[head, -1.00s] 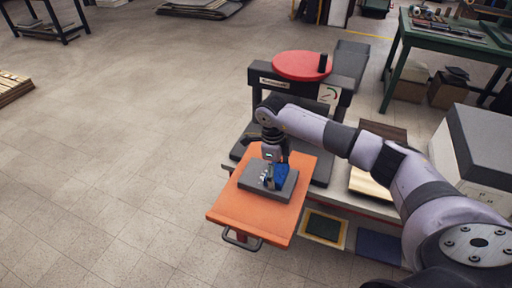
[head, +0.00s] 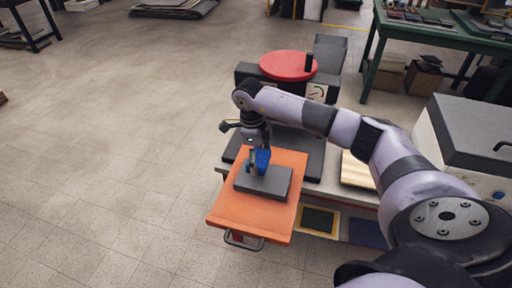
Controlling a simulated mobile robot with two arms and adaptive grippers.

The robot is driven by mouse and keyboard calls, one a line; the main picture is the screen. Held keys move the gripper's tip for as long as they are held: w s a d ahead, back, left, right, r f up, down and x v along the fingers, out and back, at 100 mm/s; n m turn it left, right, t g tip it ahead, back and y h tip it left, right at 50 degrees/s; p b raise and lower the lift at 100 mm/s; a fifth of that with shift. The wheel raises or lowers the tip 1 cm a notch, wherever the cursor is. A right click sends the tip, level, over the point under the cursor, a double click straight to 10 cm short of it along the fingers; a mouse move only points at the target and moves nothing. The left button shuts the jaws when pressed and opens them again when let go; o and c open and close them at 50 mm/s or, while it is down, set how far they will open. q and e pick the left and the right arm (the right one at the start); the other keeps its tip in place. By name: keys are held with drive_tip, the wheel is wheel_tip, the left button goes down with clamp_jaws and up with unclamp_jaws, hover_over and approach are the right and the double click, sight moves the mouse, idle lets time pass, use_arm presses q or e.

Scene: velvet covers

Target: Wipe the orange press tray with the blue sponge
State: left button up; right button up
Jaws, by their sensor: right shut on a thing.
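The orange press tray (head: 232,207) is pulled out at the front of the press, with a handle on its near edge. A flat dark grey slab (head: 275,184) lies on the tray and covers its middle. My right gripper (head: 257,171) points down over the slab, shut on the blue sponge (head: 263,158). The sponge is partly hidden by the fingers. It appears to be above the slab's far part; I cannot tell whether it touches. My left gripper is not in view.
The press with its red round top (head: 288,66) stands behind the tray. A light wooden board (head: 356,171) and a grey-lidded white box (head: 470,135) are to the right. A green workbench (head: 440,35) is at the back right. Open floor lies left.

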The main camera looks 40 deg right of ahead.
drive_tip(key=shift+w+r+p, duration=0.1)
drive_tip(key=shift+r+p, duration=0.35)
drive_tip(key=shift+r, duration=0.45)
drive_tip(key=shift+r+p, duration=0.35)
drive_tip(key=shift+r, duration=0.3)
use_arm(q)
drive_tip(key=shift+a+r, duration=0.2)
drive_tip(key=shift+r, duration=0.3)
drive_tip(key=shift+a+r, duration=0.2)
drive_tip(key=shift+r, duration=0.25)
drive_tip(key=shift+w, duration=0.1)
